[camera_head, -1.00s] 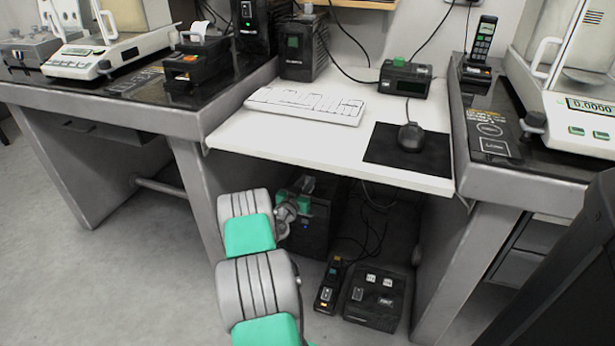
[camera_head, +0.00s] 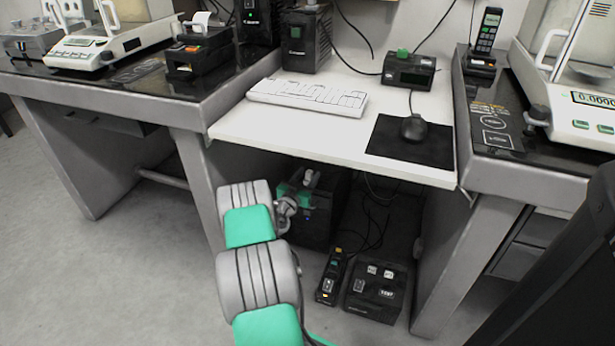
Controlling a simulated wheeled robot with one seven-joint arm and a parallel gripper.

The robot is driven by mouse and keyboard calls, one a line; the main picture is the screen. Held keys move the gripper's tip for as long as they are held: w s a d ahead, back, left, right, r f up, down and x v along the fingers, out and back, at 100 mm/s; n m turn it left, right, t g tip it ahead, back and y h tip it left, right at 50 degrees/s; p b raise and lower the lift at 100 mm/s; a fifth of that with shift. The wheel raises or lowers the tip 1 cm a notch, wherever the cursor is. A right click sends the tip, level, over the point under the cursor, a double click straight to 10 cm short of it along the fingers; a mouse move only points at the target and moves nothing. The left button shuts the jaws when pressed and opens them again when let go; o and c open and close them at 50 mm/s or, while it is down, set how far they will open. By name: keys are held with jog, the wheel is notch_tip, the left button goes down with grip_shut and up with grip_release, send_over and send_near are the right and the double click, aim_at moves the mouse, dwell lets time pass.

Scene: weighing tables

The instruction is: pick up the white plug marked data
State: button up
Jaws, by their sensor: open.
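A low black box (camera_head: 366,306) stands on the floor under the white desk, with several small white pieces on its top. One white piece (camera_head: 387,294) bears dark lettering too small to read, so I cannot tell which one is the plug marked data. A black power strip (camera_head: 325,290) with a small white plug or socket lies just left of the box. My grey and green arm reaches in from the bottom. My gripper (camera_head: 309,180) is under the desk's front edge, above and left of the box and apart from it. Its fingers are hard to make out.
The white desk (camera_head: 330,133) holds a keyboard (camera_head: 308,93) and mouse (camera_head: 413,128); its edge overhangs the box. A dark computer case (camera_head: 322,215) stands behind my gripper. Table legs (camera_head: 465,260) flank the space, with loose cables behind. Floor at left is clear.

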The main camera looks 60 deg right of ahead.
jog(key=a+p, duration=0.2)
jog(key=a, duration=0.5)
jog(key=shift+s+a, duration=0.2)
jog(key=shift+a, duration=0.2)
